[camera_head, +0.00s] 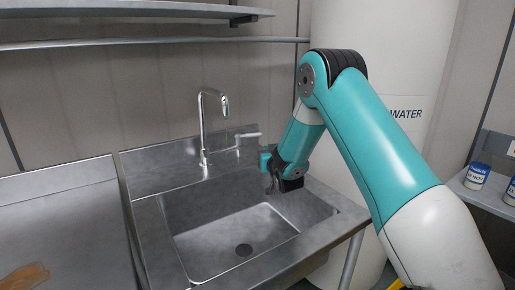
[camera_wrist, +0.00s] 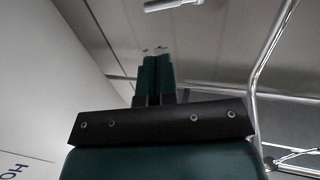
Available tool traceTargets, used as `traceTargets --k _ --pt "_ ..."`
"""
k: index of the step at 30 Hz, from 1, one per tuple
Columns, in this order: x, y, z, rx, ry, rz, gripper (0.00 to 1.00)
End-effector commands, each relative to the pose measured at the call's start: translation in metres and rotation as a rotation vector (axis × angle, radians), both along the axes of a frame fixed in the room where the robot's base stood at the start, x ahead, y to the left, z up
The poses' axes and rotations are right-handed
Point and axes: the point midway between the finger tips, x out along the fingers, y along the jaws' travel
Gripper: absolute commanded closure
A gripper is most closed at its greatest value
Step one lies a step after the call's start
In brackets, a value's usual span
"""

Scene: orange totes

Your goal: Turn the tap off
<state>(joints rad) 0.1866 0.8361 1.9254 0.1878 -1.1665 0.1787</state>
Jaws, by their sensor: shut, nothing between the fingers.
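The chrome tap (camera_head: 203,135) stands upright at the back edge of the steel sink (camera_head: 160,225), its spout bent over the basin. Its lever handle (camera_head: 249,135) sticks out to the right of the post. In the wrist view the tap's pipe (camera_wrist: 257,90) runs along the right, and the end of a pale lever (camera_wrist: 170,5) shows at the top edge. My gripper (camera_head: 265,163) is over the back right of the basin, a little below and right of the lever. In the wrist view its fingers (camera_wrist: 154,62) are together and empty, apart from the lever. I cannot tell whether water runs.
A white tank (camera_head: 400,75) marked WATER stands behind my arm. Metal shelves (camera_head: 130,30) hang above the sink. A steel counter (camera_head: 60,225) adjoins on the left. Labelled jars (camera_head: 477,176) stand on a shelf at right. The basin is empty.

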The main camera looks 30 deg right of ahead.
Motion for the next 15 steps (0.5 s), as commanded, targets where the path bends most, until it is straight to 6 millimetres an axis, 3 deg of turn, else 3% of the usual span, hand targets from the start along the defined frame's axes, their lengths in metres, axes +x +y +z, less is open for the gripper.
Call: traceTargets --k 5,15 --pt "0.015 -0.008 0.0 -0.011 -0.021 -0.005 1.0" --pt "0.079 -0.025 0.0 -0.009 -0.019 -0.003 1.0"
